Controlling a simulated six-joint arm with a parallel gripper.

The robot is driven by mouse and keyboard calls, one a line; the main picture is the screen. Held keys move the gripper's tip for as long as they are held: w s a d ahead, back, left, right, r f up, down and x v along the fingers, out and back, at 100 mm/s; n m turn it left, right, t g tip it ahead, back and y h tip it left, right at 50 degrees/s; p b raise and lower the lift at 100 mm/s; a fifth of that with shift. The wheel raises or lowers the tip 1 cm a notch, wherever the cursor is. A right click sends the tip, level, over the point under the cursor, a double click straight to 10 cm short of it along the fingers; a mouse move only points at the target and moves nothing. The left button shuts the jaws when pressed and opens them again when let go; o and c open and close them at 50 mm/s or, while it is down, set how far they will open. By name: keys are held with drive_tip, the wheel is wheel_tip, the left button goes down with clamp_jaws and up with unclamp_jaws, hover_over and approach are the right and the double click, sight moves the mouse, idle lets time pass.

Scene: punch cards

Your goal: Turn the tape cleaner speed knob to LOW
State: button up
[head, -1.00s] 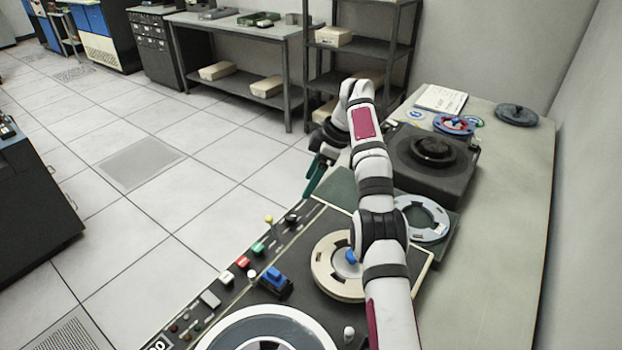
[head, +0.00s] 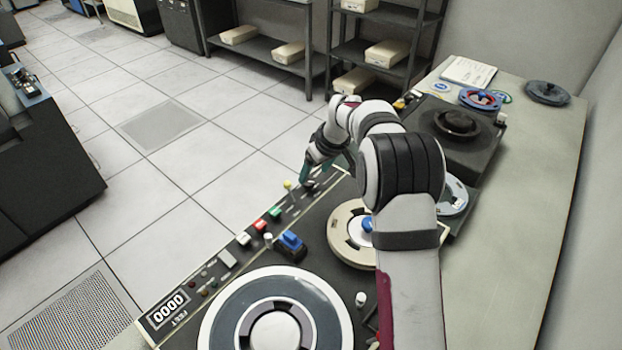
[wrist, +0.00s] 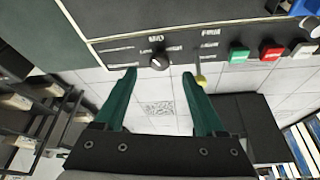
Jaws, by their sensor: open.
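The tape cleaner panel (head: 262,222) is a dark console with a control strip along its front edge. Its speed knob is black with a pale mark and shows in the wrist view (wrist: 160,60), below a label that seems to read MID. Other labels beside it are too small to read surely. My gripper (wrist: 160,74) is open, its teal fingers on either side of the knob with gaps; contact is not visible. In the head view my gripper (head: 322,172) is low over the far end of the strip, and the arm partly hides the panel.
A yellow-tipped lever (wrist: 201,81) stands close beside one finger. Green (wrist: 239,53), red (wrist: 271,50) and white buttons follow along the strip. A blue switch (head: 290,241) and tape reels (head: 220,315) are on the console. Open floor lies beyond the front edge.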

sight(310, 182)
drive_tip(key=x, duration=0.5)
clamp_jaws()
